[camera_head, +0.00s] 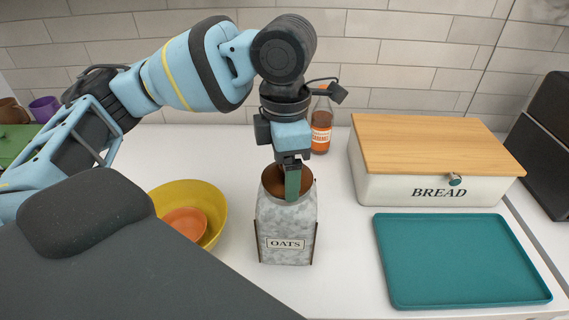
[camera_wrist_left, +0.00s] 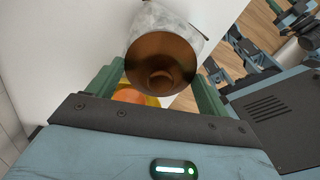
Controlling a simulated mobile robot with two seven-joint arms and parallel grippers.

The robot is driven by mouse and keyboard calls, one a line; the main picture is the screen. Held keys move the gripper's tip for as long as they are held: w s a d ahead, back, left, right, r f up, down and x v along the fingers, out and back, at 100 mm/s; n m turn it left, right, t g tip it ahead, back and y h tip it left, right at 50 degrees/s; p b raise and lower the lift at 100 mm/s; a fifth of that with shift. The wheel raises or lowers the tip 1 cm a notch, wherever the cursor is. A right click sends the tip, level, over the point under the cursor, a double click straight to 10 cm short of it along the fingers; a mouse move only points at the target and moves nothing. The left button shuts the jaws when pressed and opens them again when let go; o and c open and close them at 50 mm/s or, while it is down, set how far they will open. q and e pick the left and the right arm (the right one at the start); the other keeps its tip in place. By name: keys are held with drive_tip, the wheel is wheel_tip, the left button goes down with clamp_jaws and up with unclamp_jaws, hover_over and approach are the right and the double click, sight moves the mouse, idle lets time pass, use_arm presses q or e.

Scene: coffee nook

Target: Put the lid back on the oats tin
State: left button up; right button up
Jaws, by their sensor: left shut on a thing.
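The oats tin (camera_head: 287,235) stands upright on the white counter, with grey marbled sides and an OATS label. My left gripper (camera_head: 292,182) points down over its top, one green finger in front of the tin's upper edge; the other is hidden. In the left wrist view the fingers (camera_wrist_left: 158,85) stand either side of a round brown lid (camera_wrist_left: 180,68) with a small knob-like round in its middle. The gripper is shut on the lid, with the marbled tin beyond. The lid is at the tin's mouth; I cannot tell whether it is seated. My right gripper is not in view.
A yellow bowl (camera_head: 212,195) with an orange bowl (camera_head: 185,222) in it stands left of the tin. A teal tray (camera_head: 460,260) and a wooden-topped bread box (camera_head: 400,190) are on the right. A bottle (camera_head: 321,130) stands behind the tin.

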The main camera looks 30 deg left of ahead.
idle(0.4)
use_arm(q)
drive_tip(key=o, duration=0.9)
drive_tip(key=shift+o, duration=0.2)
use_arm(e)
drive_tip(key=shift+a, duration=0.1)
use_arm(q)
drive_tip(key=shift+r, duration=0.1)
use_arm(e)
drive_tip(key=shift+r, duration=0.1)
use_arm(q)
drive_tip(key=shift+r+p, duration=0.3)
drive_tip(key=shift+r, duration=3.1)
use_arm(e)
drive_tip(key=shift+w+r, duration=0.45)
